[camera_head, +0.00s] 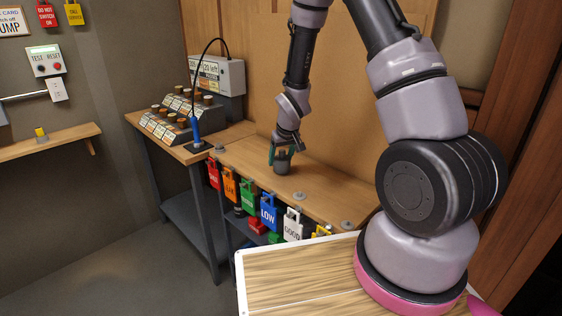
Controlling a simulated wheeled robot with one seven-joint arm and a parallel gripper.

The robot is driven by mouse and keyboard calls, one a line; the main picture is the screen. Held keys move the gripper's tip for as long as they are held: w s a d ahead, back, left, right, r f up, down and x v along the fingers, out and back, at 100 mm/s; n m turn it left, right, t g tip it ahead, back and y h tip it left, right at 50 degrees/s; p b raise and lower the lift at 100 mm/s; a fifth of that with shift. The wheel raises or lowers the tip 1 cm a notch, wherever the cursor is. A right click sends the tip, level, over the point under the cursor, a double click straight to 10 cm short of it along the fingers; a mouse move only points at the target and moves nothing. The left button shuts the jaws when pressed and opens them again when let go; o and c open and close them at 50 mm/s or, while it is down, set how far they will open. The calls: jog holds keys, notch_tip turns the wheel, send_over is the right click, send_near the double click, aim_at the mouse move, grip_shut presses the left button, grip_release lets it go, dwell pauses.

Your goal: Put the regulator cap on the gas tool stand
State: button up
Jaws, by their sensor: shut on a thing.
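My gripper (281,157) points down over the wooden bench and is shut on a small dark grey round piece (283,167), which looks like the regulator cap. The piece is upright and very low at the bench top; I cannot tell whether it touches the wood. The fingers cover its upper part. A blue upright tool (195,129) with a black cable stands on a small dark base (197,146) to the left, apparently the gas tool stand. My gripper is well to the right of it.
Stepped racks (181,117) of labelled dark jars and a grey control box (218,75) stand behind the blue tool. Coloured tags (268,213) hang along the bench's front edge. A light wooden table (300,275) is in front. Bare bench top (238,157) lies left of my gripper.

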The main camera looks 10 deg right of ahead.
jog(key=shift+f, duration=0.55)
jog(key=o, duration=1.5)
jog(key=shift+f, duration=0.1)
jog(key=shift+o, duration=0.2)
jog(key=s+d+r+m, duration=0.15)
jog(key=s+r, duration=0.25)
jog(key=r, duration=0.6)
jog(key=s+d+r+m+t, duration=0.1)
jog(key=s+d+r, duration=0.25)
jog(key=r, duration=0.55)
jog(key=s+d+r+m, duration=0.1)
jog(key=s+r, duration=0.4)
jog(key=r, duration=0.5)
jog(key=s+r+m+t, duration=0.1)
jog(key=s+r, duration=0.3)
jog(key=s, duration=0.3)
jog(key=s+d+r+m+y, duration=0.1)
jog(key=s+r+m, duration=0.1)
jog(key=s+r, duration=0.3)
jog(key=s, duration=0.3)
jog(key=shift+d+r+t, duration=0.2)
jog(key=shift+r+t, duration=0.05)
jog(key=shift+t, duration=0.15)
